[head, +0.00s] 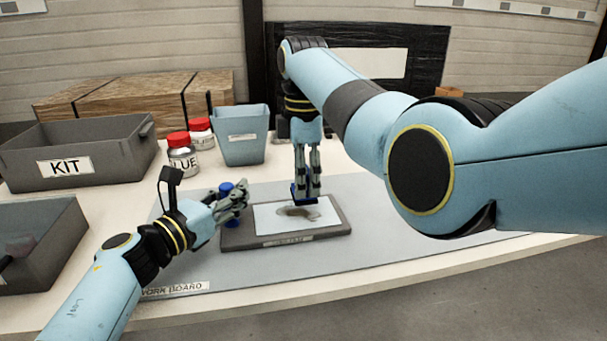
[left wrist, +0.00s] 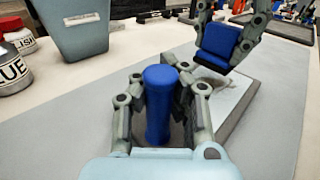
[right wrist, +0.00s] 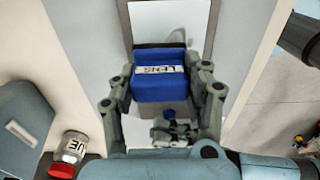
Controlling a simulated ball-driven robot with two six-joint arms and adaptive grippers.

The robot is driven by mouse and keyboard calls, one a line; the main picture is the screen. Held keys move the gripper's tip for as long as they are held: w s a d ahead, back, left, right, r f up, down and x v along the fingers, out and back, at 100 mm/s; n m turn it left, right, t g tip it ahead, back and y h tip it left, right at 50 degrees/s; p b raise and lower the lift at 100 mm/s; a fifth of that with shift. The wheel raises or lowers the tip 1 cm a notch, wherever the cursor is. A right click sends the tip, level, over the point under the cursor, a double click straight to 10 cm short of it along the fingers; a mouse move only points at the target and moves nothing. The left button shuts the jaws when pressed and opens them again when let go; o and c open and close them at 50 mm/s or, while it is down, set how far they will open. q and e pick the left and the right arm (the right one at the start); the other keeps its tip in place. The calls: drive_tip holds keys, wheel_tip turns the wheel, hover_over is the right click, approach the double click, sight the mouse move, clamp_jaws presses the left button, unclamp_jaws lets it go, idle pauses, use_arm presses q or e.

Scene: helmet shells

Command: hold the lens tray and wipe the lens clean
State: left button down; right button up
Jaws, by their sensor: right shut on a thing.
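The lens tray (head: 335,232) is a dark grey slab on the work board, with a pale lens plate (head: 325,210) bearing a dark smudge (head: 298,212). A blue upright post (head: 228,215) stands at its left end; it also shows in the left wrist view (left wrist: 160,105). My left gripper (head: 240,195) is at this post, its fingers on both sides and open. My right gripper (head: 305,193) points down over the plate, shut on a blue block (right wrist: 160,80) labelled LENS. The block is at or just above the smudge; I cannot tell whether it touches.
A grey KIT bin (head: 110,160) and another dark bin (head: 40,240) stand at the left. Red-capped jars (head: 182,160) and a light blue bin (head: 240,140) stand behind the tray. The work board (head: 225,275) is clear in front of the tray.

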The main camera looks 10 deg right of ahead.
drive_tip(key=shift+a, duration=0.1)
drive_tip(key=shift+a, duration=1.6)
drive_tip(key=shift+f, duration=0.5)
drive_tip(key=shift+d, duration=0.1)
drive_tip(key=shift+d, duration=3.25)
drive_tip(key=shift+f, duration=0.5)
drive_tip(key=shift+a, duration=0.15)
drive_tip(key=shift+a, duration=3.2)
